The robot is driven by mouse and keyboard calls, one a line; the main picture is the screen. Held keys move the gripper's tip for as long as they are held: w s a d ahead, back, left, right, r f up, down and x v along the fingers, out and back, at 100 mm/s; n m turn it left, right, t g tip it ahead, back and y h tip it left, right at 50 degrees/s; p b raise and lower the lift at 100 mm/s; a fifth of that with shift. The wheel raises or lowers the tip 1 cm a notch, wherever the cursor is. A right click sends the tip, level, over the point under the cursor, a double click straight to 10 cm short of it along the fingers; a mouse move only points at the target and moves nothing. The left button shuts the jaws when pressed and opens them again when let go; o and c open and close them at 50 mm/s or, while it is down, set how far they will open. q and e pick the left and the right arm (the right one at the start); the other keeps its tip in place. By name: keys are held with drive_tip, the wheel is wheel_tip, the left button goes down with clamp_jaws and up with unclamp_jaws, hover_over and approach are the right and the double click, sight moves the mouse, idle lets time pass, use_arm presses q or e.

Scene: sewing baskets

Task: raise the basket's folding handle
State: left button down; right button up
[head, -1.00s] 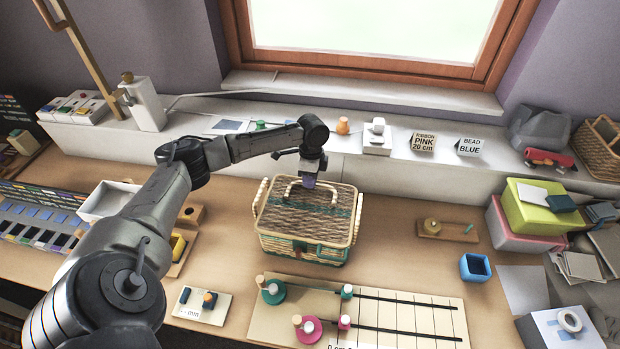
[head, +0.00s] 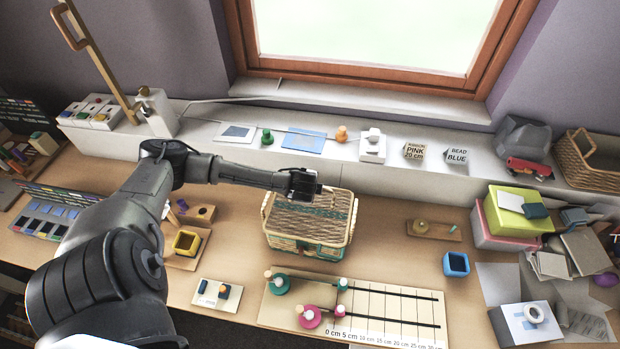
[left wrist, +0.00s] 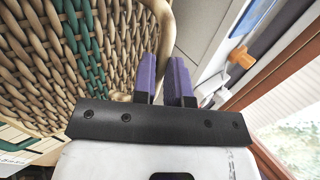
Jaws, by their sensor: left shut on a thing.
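The wicker sewing basket (head: 318,232), beige with green woven bands, stands lid closed at the middle of the table. My left gripper (head: 325,190) is above the back of the basket, its arm reaching in from the left. In the left wrist view the purple fingers (left wrist: 166,78) are shut on the pale curved handle (left wrist: 161,40), which runs up and away between them. The woven lid (left wrist: 60,55) fills the left of that view. My right gripper is not in view.
A ruler board (head: 375,310) with spools lies in front of the basket. A yellow cup (head: 187,243) stands left and a blue cup (head: 456,264) right. Behind is a white ledge (head: 290,150) with small items and sign cards, below the window.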

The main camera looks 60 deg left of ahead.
sight(305, 212)
use_arm(q)
drive_tip(key=shift+s+d+r+t+y, duration=0.1)
drive_tip(key=shift+s+d+t+y, duration=0.4)
drive_tip(key=shift+t+y, duration=0.15)
drive_tip(key=shift+s+d+t+y, duration=0.55)
drive_tip(key=shift+t+y, duration=0.3)
drive_tip(key=shift+y, duration=0.2)
drive_tip(key=t+y+b, duration=0.1)
drive_tip(key=s+d+t+y+b, duration=0.1)
drive_tip(key=shift+s+d+f+y, duration=0.1)
drive_tip(key=shift+d+f+y, duration=0.1)
drive_tip(key=shift+d+y, duration=0.1)
drive_tip(key=shift+s+d+t+y+b, duration=0.15)
drive_tip(key=shift+t+y+b, duration=0.3)
drive_tip(key=shift+t+y, duration=0.05)
drive_tip(key=c, duration=1.4)
unclamp_jaws()
drive_tip(key=shift+d, duration=0.1)
drive_tip(key=shift+s, duration=0.1)
